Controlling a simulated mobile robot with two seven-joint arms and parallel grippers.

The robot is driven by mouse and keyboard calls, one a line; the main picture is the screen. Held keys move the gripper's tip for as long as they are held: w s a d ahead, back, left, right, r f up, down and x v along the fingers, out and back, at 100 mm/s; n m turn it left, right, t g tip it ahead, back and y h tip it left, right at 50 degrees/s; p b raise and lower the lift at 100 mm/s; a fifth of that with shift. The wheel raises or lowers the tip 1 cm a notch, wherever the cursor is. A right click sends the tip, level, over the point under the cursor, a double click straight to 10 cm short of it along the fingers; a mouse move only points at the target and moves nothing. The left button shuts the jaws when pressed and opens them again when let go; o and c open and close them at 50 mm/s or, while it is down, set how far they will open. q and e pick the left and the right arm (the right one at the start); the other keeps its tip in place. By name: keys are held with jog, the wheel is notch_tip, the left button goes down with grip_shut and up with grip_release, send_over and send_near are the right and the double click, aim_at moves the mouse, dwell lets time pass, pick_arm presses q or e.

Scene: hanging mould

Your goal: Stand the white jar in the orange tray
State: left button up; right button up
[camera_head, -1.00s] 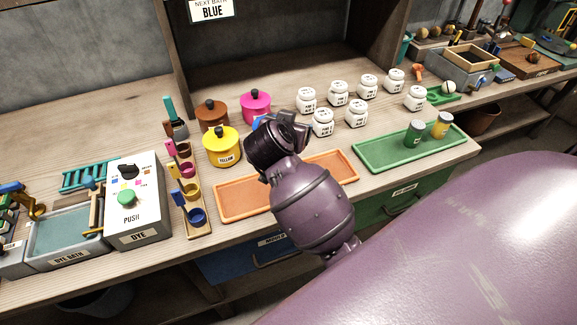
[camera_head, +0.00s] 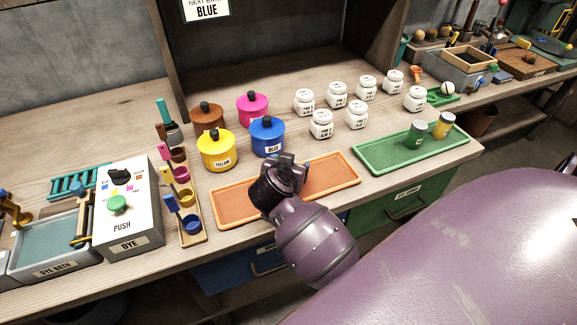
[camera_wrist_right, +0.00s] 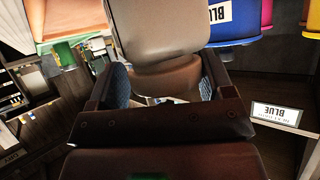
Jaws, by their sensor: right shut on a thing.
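My right gripper (camera_head: 290,168) is over the back edge of the orange tray (camera_head: 235,206), which is empty where it shows. In the right wrist view the fingers (camera_wrist_right: 160,85) are shut on a rounded, lidded thing (camera_wrist_right: 160,35), grey-brown in shade, with the shape of the white jar. The head view hides it behind the gripper, so I cannot tell whether it touches the tray. Several other white jars (camera_head: 321,124) stand upright on the bench behind and to the right. My left gripper is out of view.
Blue (camera_head: 267,137), yellow (camera_head: 217,150), pink (camera_head: 252,110) and brown (camera_head: 207,117) lidded pots stand behind the orange tray. A green tray (camera_head: 375,157) with two small canisters is to its right. A rack of coloured scoops (camera_head: 190,225) and the dye box (camera_head: 130,212) are to its left.

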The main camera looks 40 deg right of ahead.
jog(key=shift+r, duration=0.15)
jog(key=o, duration=1)
